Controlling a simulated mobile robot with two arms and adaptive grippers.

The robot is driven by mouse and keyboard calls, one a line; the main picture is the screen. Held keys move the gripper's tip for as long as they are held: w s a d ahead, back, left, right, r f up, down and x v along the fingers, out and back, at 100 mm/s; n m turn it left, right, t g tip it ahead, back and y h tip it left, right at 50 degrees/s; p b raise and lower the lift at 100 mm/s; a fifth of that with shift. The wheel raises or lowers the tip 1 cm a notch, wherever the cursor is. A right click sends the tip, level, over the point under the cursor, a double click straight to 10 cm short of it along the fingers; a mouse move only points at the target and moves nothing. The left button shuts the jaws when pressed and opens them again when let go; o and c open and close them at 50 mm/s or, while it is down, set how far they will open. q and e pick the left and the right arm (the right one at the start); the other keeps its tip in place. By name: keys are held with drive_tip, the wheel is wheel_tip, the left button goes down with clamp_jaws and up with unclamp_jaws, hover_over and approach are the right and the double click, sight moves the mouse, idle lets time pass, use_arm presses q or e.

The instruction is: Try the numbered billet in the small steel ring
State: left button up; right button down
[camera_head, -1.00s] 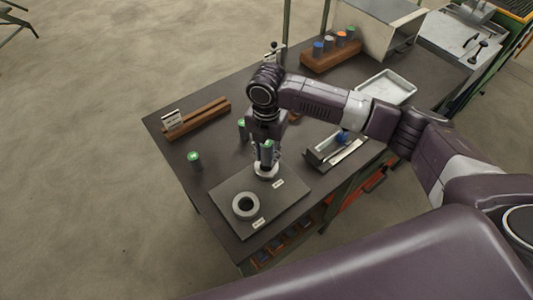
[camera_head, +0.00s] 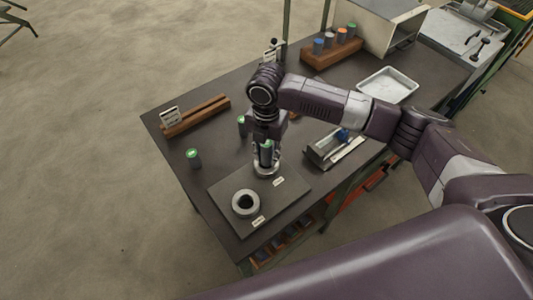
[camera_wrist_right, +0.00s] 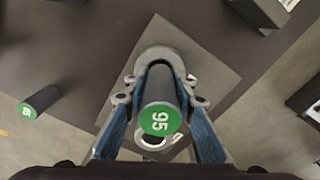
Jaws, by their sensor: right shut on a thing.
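My right gripper (camera_wrist_right: 163,75) is shut on a dark billet (camera_wrist_right: 158,95) with a green end marked 95. The billet also shows in the head view (camera_head: 266,152), upright over a steel ring (camera_head: 265,169). In the right wrist view the fingers and billet hide much of that ring (camera_wrist_right: 160,51); I cannot tell whether the billet's lower end is inside it. A second steel ring (camera_head: 236,197) with an open dark hole lies on the same plate (camera_head: 285,203), nearer the front. I cannot tell which ring is smaller. My left gripper is not in view.
A green-topped billet (camera_head: 194,158) stands left of the plate, and another (camera_head: 241,121) behind it. A wooden block (camera_head: 195,115), a small tray (camera_head: 322,156) and a white tray (camera_head: 388,84) stand around. A rack (camera_head: 332,55) holds several billets at the back.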

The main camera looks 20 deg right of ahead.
drive_tip(key=shift+f, duration=0.5)
idle(0.3)
drive_tip(key=shift+s+f, duration=0.15)
drive_tip(key=shift+f, duration=0.05)
idle(0.5)
drive_tip(key=c, duration=1.5)
unclamp_jaws()
wheel_tip(320, 180, up, 12)
